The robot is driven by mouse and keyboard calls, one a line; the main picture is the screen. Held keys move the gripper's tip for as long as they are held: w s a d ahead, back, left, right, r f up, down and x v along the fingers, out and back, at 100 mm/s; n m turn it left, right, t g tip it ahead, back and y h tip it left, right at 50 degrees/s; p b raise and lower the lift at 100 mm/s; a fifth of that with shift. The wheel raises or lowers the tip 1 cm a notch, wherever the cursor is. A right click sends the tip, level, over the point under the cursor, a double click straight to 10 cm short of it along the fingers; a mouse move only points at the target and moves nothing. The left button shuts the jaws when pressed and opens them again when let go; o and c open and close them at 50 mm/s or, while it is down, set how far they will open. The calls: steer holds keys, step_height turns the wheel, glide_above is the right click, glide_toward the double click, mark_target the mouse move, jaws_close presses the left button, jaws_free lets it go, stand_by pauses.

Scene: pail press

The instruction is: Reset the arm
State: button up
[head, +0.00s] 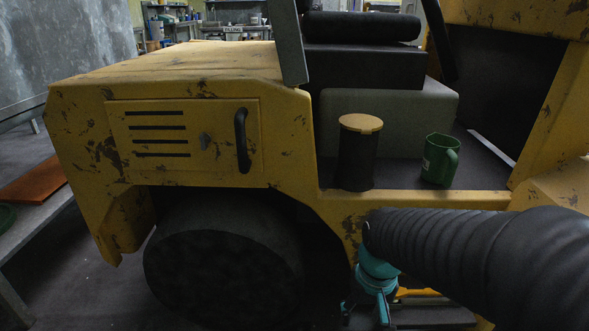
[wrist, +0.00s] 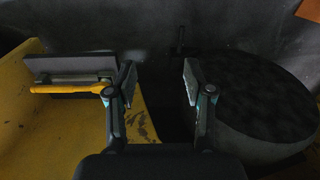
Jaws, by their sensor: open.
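My gripper (wrist: 160,82) is open in the wrist view, with its two fingers spread wide apart and nothing between them. In the head view my gripper (head: 368,312) is low at the bottom right, below and in front of the yellow vehicle's sill, partly cut off by the frame. My dark, ribbed arm reaches in from the right to a teal wrist.
A yellow, worn vehicle (head: 180,85) fills the head view, with a black wheel (head: 225,265). On its cab floor stand a dark canister with a tan lid (head: 357,155) and a green mug (head: 440,158). An orange slab (head: 32,180) lies on a grey bench at left.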

steer(key=shift+o, duration=0.2)
steer(key=s+d+r+t+p, duration=0.1)
steer(key=s+r+t, duration=0.1)
steer(key=r, duration=0.5)
steer(key=s+d+r+t+p, duration=0.1)
steer(key=s+r+t+p, duration=0.1)
steer(key=r, duration=0.4)
steer(key=s+t, duration=0.1)
steer(key=s, duration=0.1)
steer(key=shift+s+d+r, duration=0.35)
steer(key=shift+s, duration=0.05)
